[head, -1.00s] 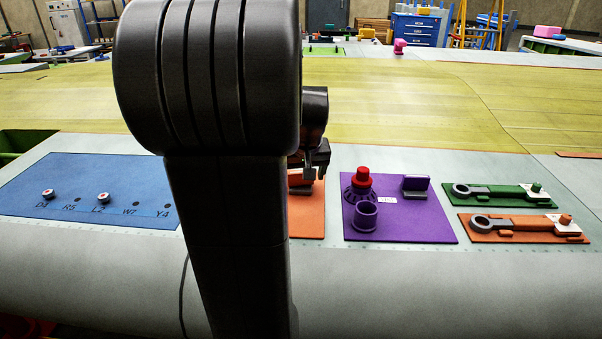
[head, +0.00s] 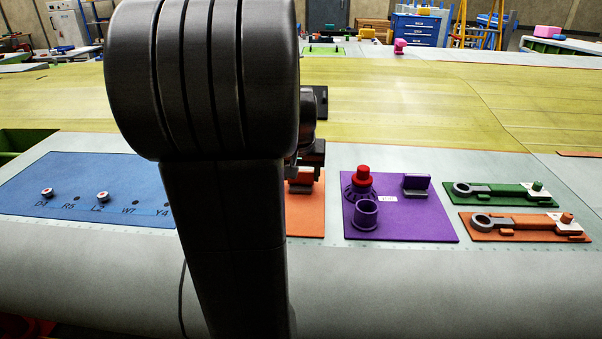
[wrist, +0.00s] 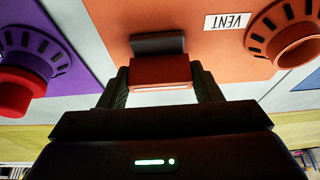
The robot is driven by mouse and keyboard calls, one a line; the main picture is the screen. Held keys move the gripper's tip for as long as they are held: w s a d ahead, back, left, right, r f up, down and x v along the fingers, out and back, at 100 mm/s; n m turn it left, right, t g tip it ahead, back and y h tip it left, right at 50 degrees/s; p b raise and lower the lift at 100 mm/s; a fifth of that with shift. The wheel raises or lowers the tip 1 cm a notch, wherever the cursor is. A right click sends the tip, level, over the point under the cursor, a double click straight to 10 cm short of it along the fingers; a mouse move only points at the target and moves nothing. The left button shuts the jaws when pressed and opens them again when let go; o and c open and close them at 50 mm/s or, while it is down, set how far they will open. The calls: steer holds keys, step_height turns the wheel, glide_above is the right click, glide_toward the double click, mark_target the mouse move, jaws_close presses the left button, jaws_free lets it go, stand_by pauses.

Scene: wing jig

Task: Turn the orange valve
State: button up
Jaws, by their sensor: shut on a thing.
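The orange panel (wrist: 222,62) carries a slotted orange ring with an open orange tube (wrist: 298,44), beside a white label reading VENT (wrist: 228,22). My gripper (wrist: 160,84) is shut on an orange block (wrist: 160,70), one finger on each side of it. A dark grey piece (wrist: 157,44) shows just beyond the block at the panel. I cannot tell whether block and grey piece touch. The ring stands apart from my gripper, to the right in the wrist view. In the head view my arm hides most of the orange panel (head: 305,222).
Right of the orange panel, a purple panel (head: 420,225) holds a red-topped slotted ring (head: 361,178), a purple cup (head: 365,215) and an upright block (head: 416,185). Green (head: 500,193) and orange (head: 522,225) tool plates lie further right. A blue panel (head: 90,182) lies left.

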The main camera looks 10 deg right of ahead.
steer(key=o, duration=1)
steer(key=v, duration=1.4)
steer(key=shift+a+f, duration=0.1)
steer(key=x, duration=1.3)
steer(key=shift+w+f, duration=0.1)
steer(key=shift+f, duration=0.05)
steer(key=shift+w+f, duration=0.15)
steer(key=shift+f, duration=0.1)
steer(key=shift+n, duration=0.3)
